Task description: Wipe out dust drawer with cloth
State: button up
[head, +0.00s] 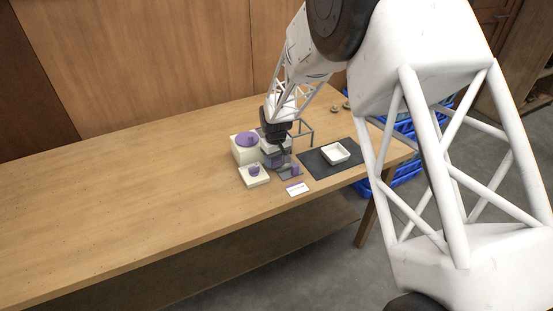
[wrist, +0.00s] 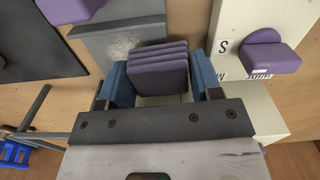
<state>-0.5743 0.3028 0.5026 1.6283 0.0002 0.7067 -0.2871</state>
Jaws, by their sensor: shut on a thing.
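My gripper (wrist: 161,76) is shut on a folded purple cloth (wrist: 160,66), its blue fingers on either side of the stack. In the head view my gripper (head: 279,148) is over the group of cream and grey things; the cloth cannot be made out there. The grey dust drawer (wrist: 94,43) lies just beyond the cloth in the wrist view, with a pale dust patch on its floor and a purple block, likely its handle (wrist: 68,9), at its far edge. In the head view the drawer (head: 284,175) is partly hidden by my gripper. Whether cloth and drawer touch cannot be told.
A cream block with a purple knob and letters (wrist: 228,28) stands close right of the drawer. A cream box with a purple top (head: 243,154) is behind it. A white tray (head: 327,158) sits on a black mat (head: 313,165). A card (head: 297,189) lies in front. The table's left is clear.

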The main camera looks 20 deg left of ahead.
dwell(0.4)
jog(key=shift+d, duration=0.1)
jog(key=shift+w+d+f, duration=0.1)
jog(key=shift+w+d, duration=0.9)
jog(key=shift+w, duration=0.05)
jog(key=shift+w+d+f, duration=0.1)
jog(key=shift+d, duration=0.15)
jog(key=shift+w+d, duration=1.1)
jog(key=shift+w+r, duration=0.1)
jog(key=shift+r, duration=3.1)
